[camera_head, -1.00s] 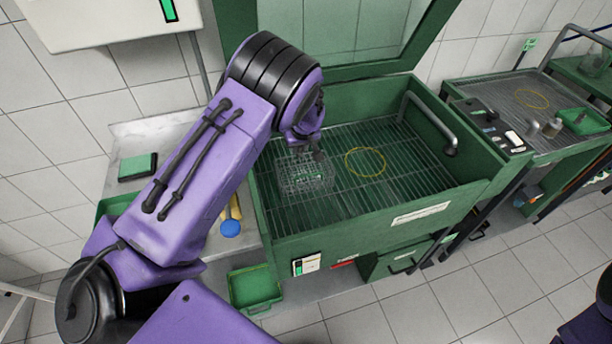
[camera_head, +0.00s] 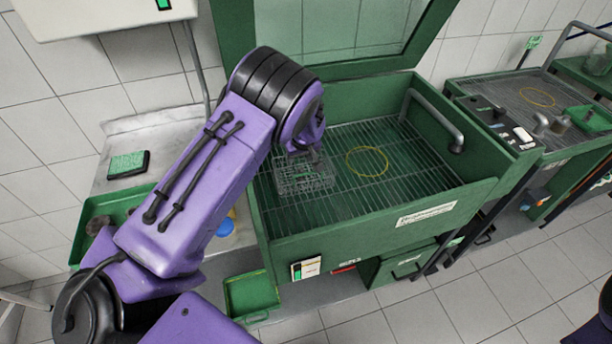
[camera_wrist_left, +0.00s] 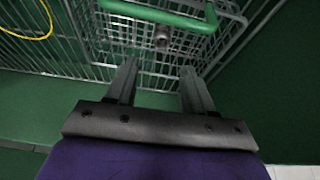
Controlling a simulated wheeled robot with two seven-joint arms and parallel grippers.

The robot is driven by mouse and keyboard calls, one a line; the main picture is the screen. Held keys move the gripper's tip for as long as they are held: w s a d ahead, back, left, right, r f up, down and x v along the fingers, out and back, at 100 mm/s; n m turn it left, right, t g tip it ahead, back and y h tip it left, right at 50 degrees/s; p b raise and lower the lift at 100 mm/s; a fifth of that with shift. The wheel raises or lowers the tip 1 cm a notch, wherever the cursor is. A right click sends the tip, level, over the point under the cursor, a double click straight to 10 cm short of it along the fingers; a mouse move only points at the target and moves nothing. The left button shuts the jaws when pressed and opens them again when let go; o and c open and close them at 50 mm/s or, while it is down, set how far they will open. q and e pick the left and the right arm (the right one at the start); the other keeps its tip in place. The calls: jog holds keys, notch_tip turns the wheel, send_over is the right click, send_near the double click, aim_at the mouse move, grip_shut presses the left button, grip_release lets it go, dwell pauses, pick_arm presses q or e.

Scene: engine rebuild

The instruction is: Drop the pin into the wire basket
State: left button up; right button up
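The wire basket (camera_head: 305,180) sits on the slatted floor of the green washing tub, towards its left side. In the left wrist view the basket's mesh and green handle (camera_wrist_left: 160,14) are just beyond my fingertips. A small grey metal cylinder, which looks like the pin (camera_wrist_left: 162,38), shows beyond the gap between the fingers, apparently within the basket; its exact resting place is unclear. My left gripper (camera_wrist_left: 160,72) is open, its two fingers apart with nothing between them. My right gripper is out of view.
The green tub (camera_head: 380,210) has high walls, a raised lid behind and a grey pipe (camera_head: 435,120) at right. A yellow ring (camera_head: 366,162) lies on its grate. Green trays (camera_head: 252,292) stand in front and at left. A second bench (camera_head: 520,100) is at right.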

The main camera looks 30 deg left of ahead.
pick_arm(q)
jog(key=shift+d+r, duration=0.15)
jog(key=shift+r, duration=0.25)
jog(key=b+v, duration=0.1)
jog(key=v, duration=0.8)
jog(key=shift+s+r, duration=0.25)
jog(key=shift+r, duration=0.05)
jog(key=shift+d, duration=0.1)
